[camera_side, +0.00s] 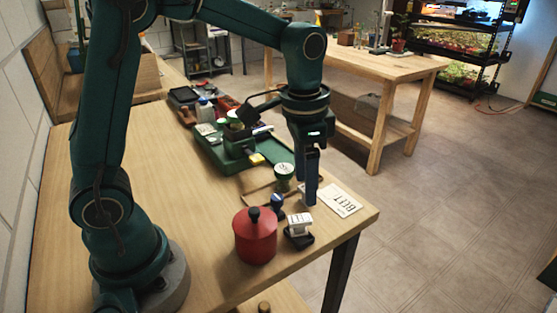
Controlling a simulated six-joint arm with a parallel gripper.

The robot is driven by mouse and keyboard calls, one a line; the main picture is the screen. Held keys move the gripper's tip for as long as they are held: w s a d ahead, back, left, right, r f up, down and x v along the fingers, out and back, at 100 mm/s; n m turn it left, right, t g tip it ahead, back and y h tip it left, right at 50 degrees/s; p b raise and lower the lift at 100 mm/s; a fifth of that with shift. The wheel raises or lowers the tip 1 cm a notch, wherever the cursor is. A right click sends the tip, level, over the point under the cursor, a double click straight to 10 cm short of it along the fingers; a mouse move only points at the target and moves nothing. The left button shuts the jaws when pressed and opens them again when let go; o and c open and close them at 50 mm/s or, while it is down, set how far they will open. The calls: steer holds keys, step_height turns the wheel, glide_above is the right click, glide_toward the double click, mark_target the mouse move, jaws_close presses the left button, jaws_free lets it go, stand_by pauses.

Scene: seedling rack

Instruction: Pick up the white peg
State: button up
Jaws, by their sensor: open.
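My gripper (309,195) points straight down over the right end of the wooden bench, open, with its fingers seen nearly edge-on. I cannot pick out a white peg with certainty. A small white ridged piece (299,221) sits on a black base (299,239), just in front of my gripper and to its left in the picture. A white-topped green round piece (284,170) stands behind and to the left of the fingers. The fingers hide a little of the bench behind them, and I cannot tell how high the tips are.
A red lidded pot (255,238) with a black knob stands at front left of the white piece. A dark blue knobbed item (277,202) is close by. A lettered white card (342,202) lies right. A green tray (212,153) with several items lies behind. The bench's left middle is clear.

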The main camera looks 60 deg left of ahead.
mark_target(303, 218)
step_height(303, 218, down, 2)
steer(key=shift+d+f+g, duration=0.1)
steer(key=shift+f+g, duration=0.05)
steer(key=shift+g, duration=0.25)
steer(key=shift+f, duration=2.65)
jaws_close()
